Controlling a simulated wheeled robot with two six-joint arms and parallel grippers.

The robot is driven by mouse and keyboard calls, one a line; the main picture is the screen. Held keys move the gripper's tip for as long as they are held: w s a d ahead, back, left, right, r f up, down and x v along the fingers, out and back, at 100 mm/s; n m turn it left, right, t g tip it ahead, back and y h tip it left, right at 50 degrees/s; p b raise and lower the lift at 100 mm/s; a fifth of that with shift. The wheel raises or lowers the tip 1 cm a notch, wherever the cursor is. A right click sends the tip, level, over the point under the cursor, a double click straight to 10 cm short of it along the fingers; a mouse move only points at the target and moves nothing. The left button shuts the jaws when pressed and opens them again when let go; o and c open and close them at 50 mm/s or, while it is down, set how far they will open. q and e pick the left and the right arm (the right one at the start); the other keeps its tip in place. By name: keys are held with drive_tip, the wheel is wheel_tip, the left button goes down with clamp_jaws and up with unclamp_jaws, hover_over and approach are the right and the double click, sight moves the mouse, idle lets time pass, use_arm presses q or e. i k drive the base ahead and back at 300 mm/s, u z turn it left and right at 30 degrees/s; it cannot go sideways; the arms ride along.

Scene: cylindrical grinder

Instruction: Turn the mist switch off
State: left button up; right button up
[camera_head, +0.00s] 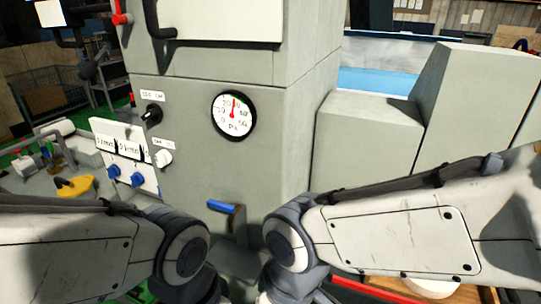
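The grey machine cabinet (190,200) stands in front of me. On its left part is a black rotary knob (152,113) under a small white label (154,96). Below it is a white knob (162,158) under another small label (162,144). The label print is too small to read, so I cannot tell which knob is the mist switch or its setting. My left and right arms reach in from both lower sides, with their joints near the bottom middle. Neither gripper shows.
A round pressure gauge (233,116) sits on the cabinet face. A blue-handled lever (222,207) sticks out below it. A white panel with two blue knobs (113,170) (138,178) is at left. Grey housings (365,150) stand at right. A yellow part (75,187) lies at far left.

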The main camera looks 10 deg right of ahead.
sight(154, 113)
drive_tip(key=u, duration=0.35)
drive_tip(key=k, duration=0.55)
drive_tip(key=u, duration=1.05)
drive_tip(key=i, duration=0.7)
drive_tip(key=z, duration=0.7)
drive_tip(key=i, duration=0.5)
drive_tip(key=z, duration=0.5)
